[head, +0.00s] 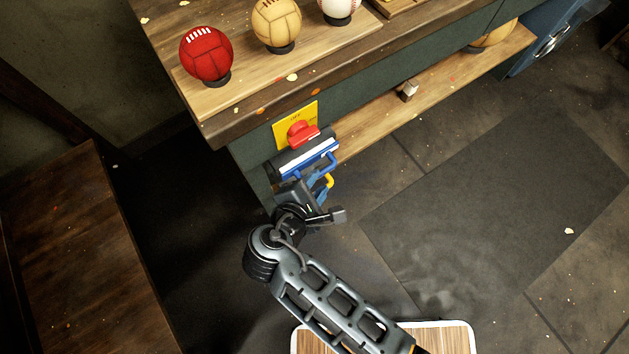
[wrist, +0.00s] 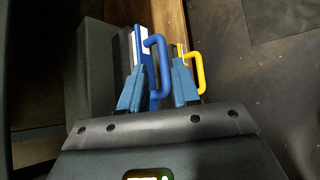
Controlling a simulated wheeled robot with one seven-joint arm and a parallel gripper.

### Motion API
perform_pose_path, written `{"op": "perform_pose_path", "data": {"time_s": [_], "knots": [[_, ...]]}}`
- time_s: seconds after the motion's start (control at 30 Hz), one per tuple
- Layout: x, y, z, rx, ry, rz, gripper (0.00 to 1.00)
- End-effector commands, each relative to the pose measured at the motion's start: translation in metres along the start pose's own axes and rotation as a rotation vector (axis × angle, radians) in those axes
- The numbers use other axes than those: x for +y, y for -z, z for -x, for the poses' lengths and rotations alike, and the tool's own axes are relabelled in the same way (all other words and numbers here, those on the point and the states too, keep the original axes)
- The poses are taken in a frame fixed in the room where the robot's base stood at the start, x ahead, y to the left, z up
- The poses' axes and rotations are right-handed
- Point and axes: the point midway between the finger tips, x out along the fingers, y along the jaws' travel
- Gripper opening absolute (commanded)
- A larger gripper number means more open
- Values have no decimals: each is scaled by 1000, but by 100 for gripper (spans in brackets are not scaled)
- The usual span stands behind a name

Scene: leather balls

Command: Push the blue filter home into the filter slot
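The blue filter (head: 318,155) sits in a dark housing (head: 281,163) on the bench's end. A white strip of it shows outside the housing, behind its blue face. Its blue handle (head: 328,162) points outward; the wrist view also shows the handle (wrist: 162,62). My gripper (head: 309,190) is just in front of the housing, below the blue handle in the head view. In the wrist view, my two blue fingers (wrist: 158,66) stand apart, with the blue handle showing between them. I cannot tell whether they touch it. The slot opening is hidden.
A yellow handle (wrist: 198,72) is beside my right finger in the wrist view. A red knob (head: 300,134) on a yellow plate (head: 283,132) is above the housing. The bench top (head: 190,65) holds several balls. Floor to the right is clear.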

Motion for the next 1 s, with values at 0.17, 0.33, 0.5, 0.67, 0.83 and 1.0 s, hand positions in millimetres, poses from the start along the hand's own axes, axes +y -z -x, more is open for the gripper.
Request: {"op": "perform_pose_path", "data": {"time_s": [0.17, 0.33, 0.5, 0.67, 0.83, 1.0], "knots": [[-1, 0, -23, -1, 2, -3, 31], [-2, 0, -49, 0, 3, -3, 31], [-2, 0, -67, 1, 3, -4, 31], [-1, 0, -74, 2, 3, -4, 31], [-1, 0, -74, 3, 2, -4, 31], [-1, 0, -74, 3, 2, -4, 24]]}}
